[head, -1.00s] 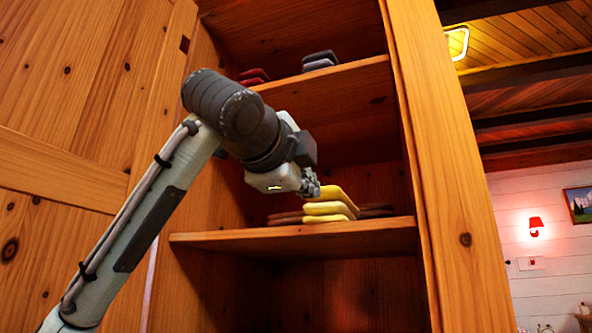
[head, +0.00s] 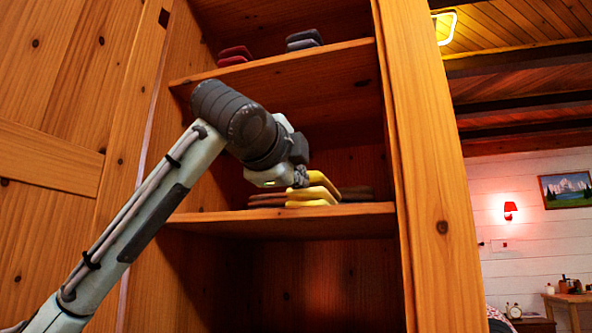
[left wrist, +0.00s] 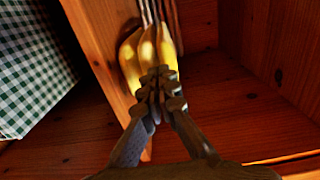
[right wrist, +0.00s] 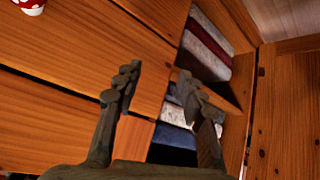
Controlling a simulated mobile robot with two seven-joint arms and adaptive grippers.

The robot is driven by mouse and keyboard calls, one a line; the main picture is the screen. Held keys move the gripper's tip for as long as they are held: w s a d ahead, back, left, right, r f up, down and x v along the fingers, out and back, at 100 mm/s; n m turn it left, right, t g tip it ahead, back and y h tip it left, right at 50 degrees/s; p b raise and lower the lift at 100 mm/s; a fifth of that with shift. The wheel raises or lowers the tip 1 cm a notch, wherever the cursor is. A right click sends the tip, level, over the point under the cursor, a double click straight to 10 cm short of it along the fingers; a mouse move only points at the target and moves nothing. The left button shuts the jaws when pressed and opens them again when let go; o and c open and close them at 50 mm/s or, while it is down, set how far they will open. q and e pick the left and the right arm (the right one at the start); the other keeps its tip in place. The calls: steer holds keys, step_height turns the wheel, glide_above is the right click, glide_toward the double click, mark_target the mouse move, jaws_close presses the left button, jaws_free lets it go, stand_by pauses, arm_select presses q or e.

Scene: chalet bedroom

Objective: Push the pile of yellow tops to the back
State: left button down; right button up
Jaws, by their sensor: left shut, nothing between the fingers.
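The pile of folded yellow tops (head: 318,190) lies on the middle shelf, between two low brown piles. My left gripper (head: 302,177) is shut and empty, right at the front left of the yellow pile in the head view. In the left wrist view, the closed fingertips (left wrist: 158,78) overlap the near edges of the yellow tops (left wrist: 147,50); they touch or nearly touch them. The gripper hides part of the pile. My right gripper (right wrist: 160,85) shows only in the right wrist view, open, with no object held between its fingers.
Brown piles lie left (head: 267,200) and right (head: 357,193) of the yellow one. The shelf board (head: 290,219) is below, the upper shelf (head: 280,62) above, and the cabinet's right post (head: 420,160) beside. Folded cloths (right wrist: 207,45) show near my right gripper.

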arm_select(q)
steer(key=p+x, duration=0.2)
steer(key=x, duration=0.1)
steer(key=shift+w+d+r+p, duration=0.1)
steer(key=shift+w+r+p, duration=0.15)
steer(key=shift+p, duration=0.1)
steer(key=shift+w+d+p, duration=0.2)
steer(key=shift+w+p, duration=0.35)
steer(key=shift+w, duration=0.1)
steer(key=shift+w+d+f+p, duration=0.1)
steer(key=shift+w+p, duration=0.15)
steer(key=shift+w, duration=0.15)
steer(key=shift+w+d+f+p, duration=0.1)
steer(key=shift+w+d+p, duration=0.1)
steer(key=shift+w, duration=0.3)
steer(key=shift+f, duration=0.1)
arm_select(e)
steer(key=s+d+f+g+h, duration=0.1)
steer(key=s+d+f+g, duration=0.2)
steer(key=f, duration=0.2)
steer(key=s+d+f+m+g+h, duration=0.1)
steer(key=s+d+f+g, duration=0.1)
steer(key=s+d+f, duration=0.2)
steer(key=shift+f+g, duration=0.4)
steer(key=shift+f, duration=0.35)
steer(key=shift+a, duration=0.1)
